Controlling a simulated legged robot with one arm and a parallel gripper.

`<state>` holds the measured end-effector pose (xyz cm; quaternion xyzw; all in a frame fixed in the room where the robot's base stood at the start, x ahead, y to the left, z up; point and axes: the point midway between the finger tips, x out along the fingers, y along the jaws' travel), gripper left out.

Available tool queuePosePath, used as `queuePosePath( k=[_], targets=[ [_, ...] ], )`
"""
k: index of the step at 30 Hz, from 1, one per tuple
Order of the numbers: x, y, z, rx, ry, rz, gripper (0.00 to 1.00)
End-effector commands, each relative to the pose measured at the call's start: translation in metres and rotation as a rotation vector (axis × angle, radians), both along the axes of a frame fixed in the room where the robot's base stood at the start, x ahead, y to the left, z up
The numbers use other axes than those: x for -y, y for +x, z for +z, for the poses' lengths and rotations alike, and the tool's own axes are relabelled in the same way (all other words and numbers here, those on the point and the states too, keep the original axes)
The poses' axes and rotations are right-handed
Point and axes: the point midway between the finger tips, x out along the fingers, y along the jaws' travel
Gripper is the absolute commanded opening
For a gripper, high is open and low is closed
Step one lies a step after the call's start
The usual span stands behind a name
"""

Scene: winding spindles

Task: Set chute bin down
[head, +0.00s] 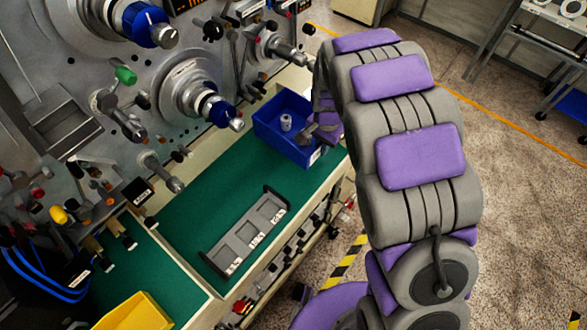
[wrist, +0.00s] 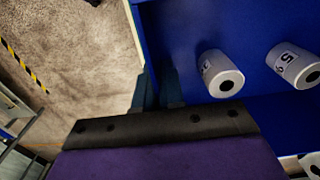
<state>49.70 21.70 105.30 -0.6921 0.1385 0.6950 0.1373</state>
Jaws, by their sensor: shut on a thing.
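The blue bin (head: 268,133) is at the far end of the green work surface (head: 185,215), in front of the machine panel. A white spool (head: 286,122) shows inside it. My gripper (head: 318,133) is at the bin's right side and shut on its wall. In the wrist view, the bin's blue interior (wrist: 240,25) fills the right side, with white numbered spools (wrist: 220,75) in it. The gripper's dark fingers (wrist: 158,90) are at the bin's edge, partly in shadow. The bin looks roughly level; whether its base touches the surface is hidden.
A grey slotted tray (head: 245,238) lies nearer on the green surface. A yellow bin (head: 135,312) is at the bottom left. Machine spindles and knobs (head: 205,100) jut out behind the blue bin. Bare green surface lies between the bin and the tray.

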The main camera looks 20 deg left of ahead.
Motion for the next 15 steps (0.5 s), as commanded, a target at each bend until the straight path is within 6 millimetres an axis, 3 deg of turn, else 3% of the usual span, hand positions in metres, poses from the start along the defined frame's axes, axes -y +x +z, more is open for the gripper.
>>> queuePosePath(
  k=[10,15],
  targets=[
    [0.006,-0.002,-0.051,-0.008,0.002,-0.001,0.00],
    [0.001,-0.001,-0.067,-0.003,-0.001,0.000,0.00]
  ],
)
